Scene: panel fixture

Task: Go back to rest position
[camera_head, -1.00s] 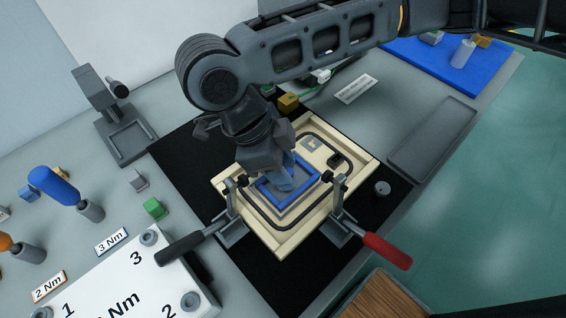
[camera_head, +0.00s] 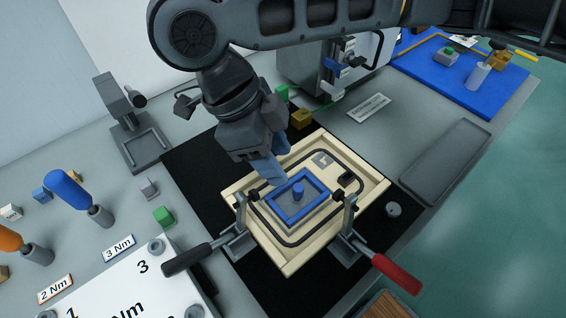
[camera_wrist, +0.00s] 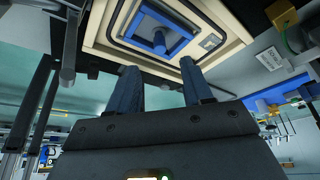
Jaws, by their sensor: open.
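My gripper (camera_head: 268,168) is above and behind the blue frame, apart from it, with its blue fingers pointing down. In the wrist view its two fingers (camera_wrist: 162,88) are spread with nothing between them. The cream panel (camera_head: 283,262) lies on the black mat, held by a clamp on each side. On it sits a rectangular blue frame (camera_head: 279,214) with a blue peg (camera_head: 298,191) standing inside. The frame (camera_wrist: 133,17) and peg (camera_wrist: 159,42) also show in the wrist view, beyond the fingertips.
A black-handled clamp (camera_head: 188,260) and a red-handled clamp (camera_head: 396,274) flank the panel. A blue screwdriver (camera_head: 68,188) stands at left. A grey tray (camera_head: 446,162) and blue mat (camera_head: 445,83) lie at right. A grey box (camera_head: 305,72) stands behind the panel.

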